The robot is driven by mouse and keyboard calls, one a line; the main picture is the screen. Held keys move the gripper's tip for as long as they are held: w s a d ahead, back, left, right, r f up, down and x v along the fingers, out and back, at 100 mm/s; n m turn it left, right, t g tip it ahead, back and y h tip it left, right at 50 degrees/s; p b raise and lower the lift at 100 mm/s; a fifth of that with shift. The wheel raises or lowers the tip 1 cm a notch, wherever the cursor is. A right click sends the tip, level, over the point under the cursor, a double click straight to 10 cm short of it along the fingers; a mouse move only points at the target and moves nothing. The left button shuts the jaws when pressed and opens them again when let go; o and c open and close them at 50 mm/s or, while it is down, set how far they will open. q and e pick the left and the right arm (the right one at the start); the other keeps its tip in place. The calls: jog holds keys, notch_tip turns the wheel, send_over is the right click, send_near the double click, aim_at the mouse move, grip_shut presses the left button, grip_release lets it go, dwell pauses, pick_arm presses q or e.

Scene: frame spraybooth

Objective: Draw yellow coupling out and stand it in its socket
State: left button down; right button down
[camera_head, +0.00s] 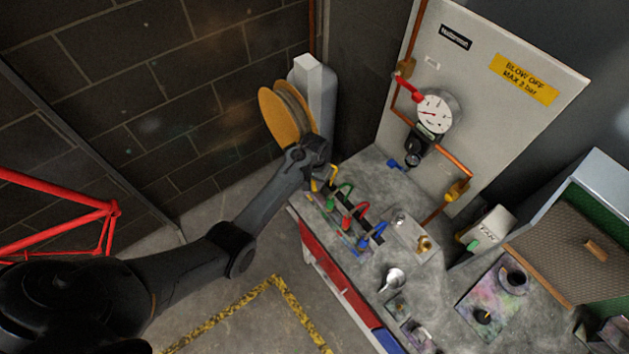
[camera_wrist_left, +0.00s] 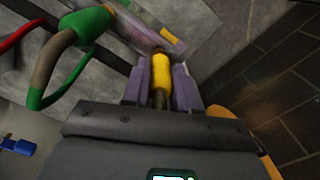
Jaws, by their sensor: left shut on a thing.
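My left gripper (camera_head: 322,172) is at the far left end of the bench, above the end of a row of coloured hoses. In the left wrist view its two purple-grey finger pads (camera_wrist_left: 160,85) are shut on the yellow coupling (camera_wrist_left: 161,72), one on each side. The coupling points away from the wrist, toward a grey bar with a yellow mark (camera_wrist_left: 171,35). I cannot tell whether the coupling touches the bar. A green coupling (camera_wrist_left: 88,25) with a looped hose is beside it; the row also has a red one (camera_head: 348,222) and a blue one (camera_head: 374,236). My right gripper is not in view.
The workbench (camera_head: 385,180) carries a plate with silver and brass fittings (camera_head: 424,243), a metal cup (camera_head: 393,278) and a stained board. A panel with a pressure gauge (camera_head: 436,110) stands behind. A hose reel (camera_head: 283,112) hangs on the wall beside my arm.

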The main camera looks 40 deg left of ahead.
pick_arm(q)
jog(key=shift+f, duration=0.4)
jog(key=c, duration=0.8)
grip_release()
